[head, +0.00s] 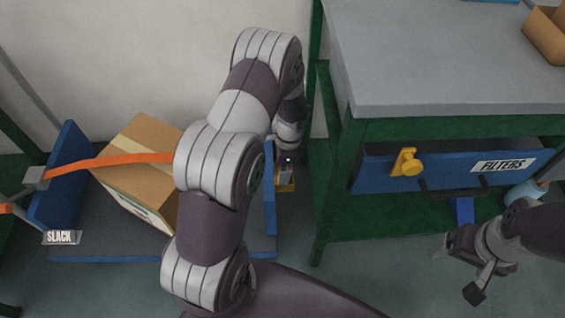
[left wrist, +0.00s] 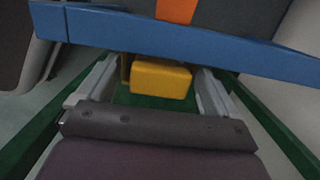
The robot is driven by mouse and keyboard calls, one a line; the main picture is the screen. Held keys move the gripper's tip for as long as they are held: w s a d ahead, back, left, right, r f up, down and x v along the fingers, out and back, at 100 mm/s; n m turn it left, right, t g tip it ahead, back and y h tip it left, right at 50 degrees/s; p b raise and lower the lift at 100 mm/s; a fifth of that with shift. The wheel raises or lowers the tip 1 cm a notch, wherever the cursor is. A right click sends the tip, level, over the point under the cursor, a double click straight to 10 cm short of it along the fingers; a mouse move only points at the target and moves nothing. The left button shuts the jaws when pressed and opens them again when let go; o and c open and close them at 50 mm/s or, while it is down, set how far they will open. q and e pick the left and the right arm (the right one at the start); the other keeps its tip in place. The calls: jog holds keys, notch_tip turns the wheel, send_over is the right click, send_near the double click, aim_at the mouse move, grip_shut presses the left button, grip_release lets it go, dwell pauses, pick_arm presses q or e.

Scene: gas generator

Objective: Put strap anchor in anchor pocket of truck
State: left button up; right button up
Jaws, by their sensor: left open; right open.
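The blue truck (head: 70,190) stands at the left with a cardboard box on it and an orange strap (head: 125,159) over the box. My arm hides the strap's right end. A yellow block (left wrist: 160,79) lies between the fingers of my left gripper (left wrist: 154,82), apart from both. It shows as a yellow patch beside the truck's right wall in the head view (head: 285,187). I cannot tell whether it is the strap anchor or the pocket. The left gripper is open, pointing down. My right gripper (head: 461,268) is open and empty at the lower right.
A green-framed bench (head: 440,60) with a grey top stands at the right. Its blue drawer (head: 450,170) is labelled FILTERS and has a yellow latch (head: 406,163). A SLACK tag (head: 61,237) is at the truck's left. A blue bar (left wrist: 190,42) crosses the left wrist view.

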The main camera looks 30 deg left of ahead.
pick_arm(q)
notch_tip(320, 180, up, 12)
jog(key=d+r+p, duration=0.1)
jog(key=p, duration=0.5)
jog(key=s+d+r+n+t, duration=0.1)
jog(key=s+d+r+n, duration=0.2)
jog(key=s+r+n, duration=0.2)
jog(key=s+d+r+n+t+h, duration=0.1)
jog(key=s+d+r+n, duration=0.3)
jog(key=s, duration=0.4)
jog(key=r+n, duration=0.1)
jog(key=n, duration=0.1)
jog(key=shift+s+r+n, duration=0.2)
jog(key=shift+s+n, duration=0.1)
jog(key=shift+d, duration=0.1)
